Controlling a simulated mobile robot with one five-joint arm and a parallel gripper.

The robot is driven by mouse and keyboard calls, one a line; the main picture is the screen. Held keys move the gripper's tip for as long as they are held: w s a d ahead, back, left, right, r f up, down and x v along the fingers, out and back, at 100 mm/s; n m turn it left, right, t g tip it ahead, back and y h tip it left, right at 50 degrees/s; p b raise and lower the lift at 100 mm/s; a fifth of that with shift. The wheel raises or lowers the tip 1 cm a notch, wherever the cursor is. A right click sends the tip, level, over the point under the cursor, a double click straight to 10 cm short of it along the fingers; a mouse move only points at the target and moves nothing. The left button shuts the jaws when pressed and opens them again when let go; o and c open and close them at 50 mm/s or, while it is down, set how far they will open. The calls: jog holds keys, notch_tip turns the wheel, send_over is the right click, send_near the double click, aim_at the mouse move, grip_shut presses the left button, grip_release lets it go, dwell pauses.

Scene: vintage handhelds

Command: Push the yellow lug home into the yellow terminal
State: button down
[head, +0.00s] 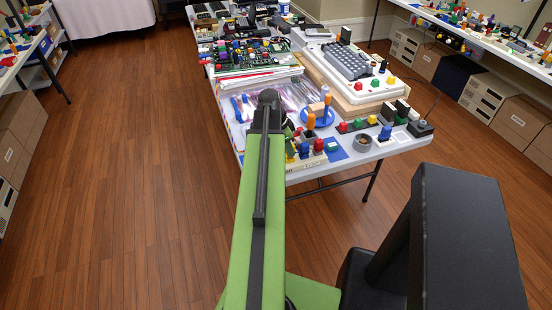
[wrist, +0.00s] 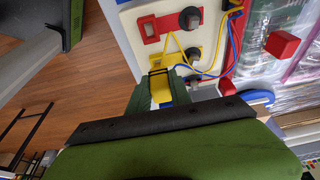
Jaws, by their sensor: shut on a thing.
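In the wrist view my gripper (wrist: 160,94) is shut on the yellow lug (wrist: 161,90), with a dark green finger on either side of it. Just beyond the fingertips is the yellow terminal (wrist: 182,60), a yellow piece with a dark round knob on a pale board (wrist: 127,34). The lug's far end is close to the terminal's near left part, where a dark edge shows; I cannot tell whether it is inside or only touching. In the head view my arm hides the gripper, lug and terminal.
A red terminal (wrist: 153,30) with a dark knob sits beyond the yellow one. Yellow and blue wires (wrist: 236,40) loop at the right. A red block (wrist: 282,44) lies further right. In the head view the table (head: 400,143) is crowded with handhelds, blocks and pegs; the wooden floor (head: 120,180) is clear.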

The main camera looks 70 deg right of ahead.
jog(key=shift+f+b, duration=0.3)
jog(key=shift+f, duration=0.15)
jog(key=shift+f+b, duration=0.35)
jog(key=shift+b, duration=0.05)
jog(key=c, duration=1.1)
grip_release()
jog(key=shift+c, duration=0.4)
jog(key=shift+c, duration=1)
